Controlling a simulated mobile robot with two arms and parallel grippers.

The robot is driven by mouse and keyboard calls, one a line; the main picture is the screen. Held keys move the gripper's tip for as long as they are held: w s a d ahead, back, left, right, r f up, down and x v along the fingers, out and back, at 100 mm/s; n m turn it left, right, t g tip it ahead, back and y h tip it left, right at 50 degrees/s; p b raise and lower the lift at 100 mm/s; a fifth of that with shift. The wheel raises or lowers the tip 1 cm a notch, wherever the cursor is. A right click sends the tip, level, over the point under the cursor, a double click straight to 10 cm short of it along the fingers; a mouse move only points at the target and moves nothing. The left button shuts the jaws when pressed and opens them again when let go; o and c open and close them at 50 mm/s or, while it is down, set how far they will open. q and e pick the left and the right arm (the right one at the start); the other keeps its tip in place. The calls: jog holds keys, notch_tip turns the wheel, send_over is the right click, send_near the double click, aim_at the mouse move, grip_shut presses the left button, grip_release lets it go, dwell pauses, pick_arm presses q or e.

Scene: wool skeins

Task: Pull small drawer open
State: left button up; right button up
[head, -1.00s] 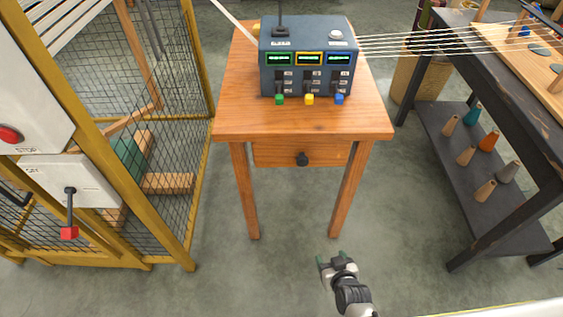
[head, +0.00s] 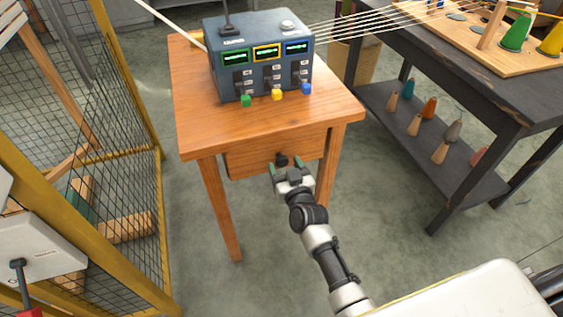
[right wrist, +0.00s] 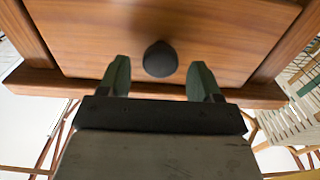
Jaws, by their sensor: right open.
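The small drawer (head: 246,158) is set under the top of a wooden table (head: 265,125) and looks shut. Its round black knob (head: 282,159) sits on the drawer front. My right gripper (head: 286,166) is open at the knob, its green fingertips pointing at the drawer front. In the right wrist view the knob (right wrist: 160,59) shows between and just beyond the two fingertips (right wrist: 160,77), with a gap on each side. Neither finger visibly touches it. The drawer front (right wrist: 220,30) fills the upper part of that view. My left gripper is not in view.
A control box (head: 258,55) with colored switches stands on the table. A yellow-framed mesh cage (head: 150,250) is on the left. A dark shelf bench (head: 440,85) with several cones stands on the right. Floor in front of the table is clear.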

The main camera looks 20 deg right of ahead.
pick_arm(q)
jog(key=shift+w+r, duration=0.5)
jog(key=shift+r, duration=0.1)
pick_arm(e)
jog(key=shift+w, duration=1.3)
grip_shut()
jog(key=shift+s, duration=0.15)
